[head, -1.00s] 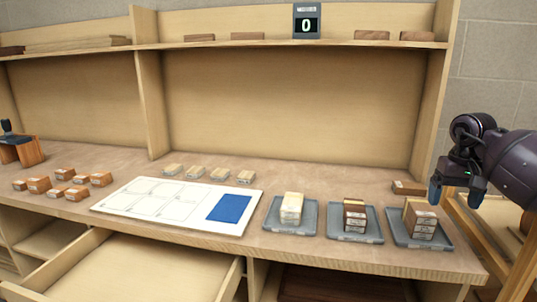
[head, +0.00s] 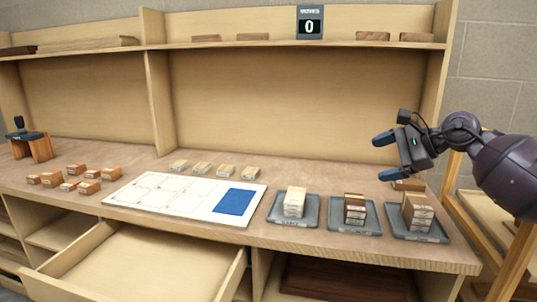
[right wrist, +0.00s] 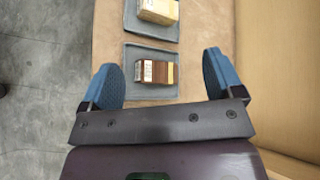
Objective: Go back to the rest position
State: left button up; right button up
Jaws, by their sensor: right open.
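My right gripper (head: 385,157) is open and empty, held in the air above the right end of the workbench, behind and above the right-hand grey tray. Its blue fingers point left in the head view. In the right wrist view the open fingers (right wrist: 165,82) stand apart, with the middle tray's dark and light block stack (right wrist: 155,72) seen below between them. My left gripper does not show in either view.
Three grey trays hold a pale stack (head: 294,202), a mixed stack (head: 355,209) and a brown stack (head: 417,212). A white board with a blue patch (head: 235,201) lies left of them. Small blocks, an open drawer (head: 140,262) and a shelf counter reading 0 (head: 310,22) also show.

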jog(key=s+a+m+t+y, duration=0.35)
jog(key=a+m+y, duration=0.4)
jog(key=m, duration=0.55)
jog(key=s+d+f+m+t+h+p, duration=0.25)
jog(key=s+f+m+h, duration=0.5)
jog(key=f+m, duration=0.75)
jog(key=s+d+f+m+t+h+p, duration=0.1)
jog(key=s+d+f+m+t+h, duration=0.5)
jog(key=m, duration=1.5)
pick_arm(q)
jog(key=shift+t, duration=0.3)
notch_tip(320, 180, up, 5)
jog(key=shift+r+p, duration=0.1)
jog(key=shift+p, duration=0.9)
pick_arm(e)
jog(key=s+f+m+g+h, duration=0.1)
jog(key=s+f+m+g, duration=0.1)
jog(key=s+f, duration=0.4)
jog(key=s+f+m+g+h, duration=0.1)
jog(key=s+f, duration=0.5)
jog(key=s, duration=0.7)
jog(key=s+f+m+g+h, duration=0.1)
jog(key=s+f+m+g, duration=0.2)
jog(key=s+f, duration=0.3)
jog(key=s+g, duration=0.1)
jog(key=s, duration=0.2)
jog(key=shift+s+a+f+m+h, duration=0.15)
jog(key=shift+s+a+m+h, duration=0.15)
jog(key=shift+s+a+h, duration=0.1)
